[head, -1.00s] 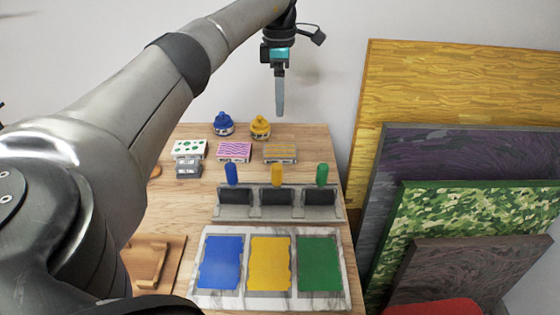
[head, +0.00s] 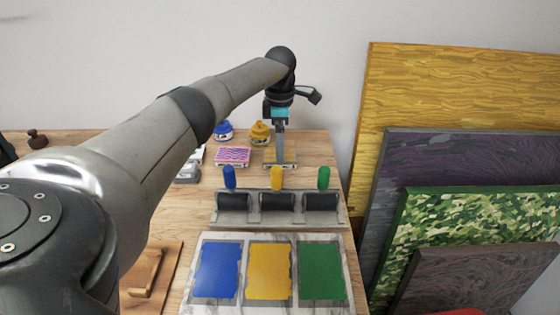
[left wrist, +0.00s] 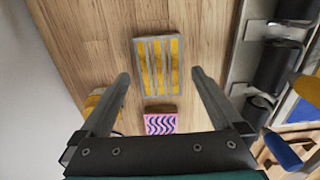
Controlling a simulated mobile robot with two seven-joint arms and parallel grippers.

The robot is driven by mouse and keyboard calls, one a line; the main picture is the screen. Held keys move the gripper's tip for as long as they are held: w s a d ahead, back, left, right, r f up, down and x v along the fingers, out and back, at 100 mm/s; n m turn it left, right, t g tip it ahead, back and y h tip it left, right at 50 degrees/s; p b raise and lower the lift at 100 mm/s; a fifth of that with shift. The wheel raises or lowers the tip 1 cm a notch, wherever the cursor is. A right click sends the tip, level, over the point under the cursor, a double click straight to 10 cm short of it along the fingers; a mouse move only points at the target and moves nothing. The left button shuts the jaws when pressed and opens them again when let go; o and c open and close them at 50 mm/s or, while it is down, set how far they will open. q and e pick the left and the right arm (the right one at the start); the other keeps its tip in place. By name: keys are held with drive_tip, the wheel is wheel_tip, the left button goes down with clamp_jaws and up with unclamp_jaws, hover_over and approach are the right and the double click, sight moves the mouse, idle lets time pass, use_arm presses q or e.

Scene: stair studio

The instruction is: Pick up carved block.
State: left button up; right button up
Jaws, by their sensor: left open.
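The carved block with yellow and grey stripes (head: 291,157) lies flat near the back right of the wooden table. It shows whole in the left wrist view (left wrist: 158,66), between and just beyond my fingertips. A pink and purple wavy carved block (head: 232,156) lies to its left. Another carved block is mostly hidden behind my left arm. My left gripper (head: 281,158) points down over the striped block, open and empty. In the left wrist view its two fingers (left wrist: 160,77) stand wide apart. My right gripper is not in view.
Blue (head: 223,130) and yellow (head: 260,132) jars stand behind the blocks. In front are a roller rack (head: 240,217) with coloured handles and a marble tray (head: 205,239) with blue, yellow and green slabs. Large patterned panels (head: 460,90) lean on the right.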

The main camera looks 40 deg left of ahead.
use_arm(q)
drive_tip(key=shift+f, duration=1.25)
drive_tip(key=shift+c, duration=0.2)
drive_tip(key=c, duration=1.3)
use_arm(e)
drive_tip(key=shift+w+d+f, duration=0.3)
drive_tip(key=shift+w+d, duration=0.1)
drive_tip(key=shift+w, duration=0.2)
use_arm(q)
drive_tip(key=shift+r, duration=0.1)
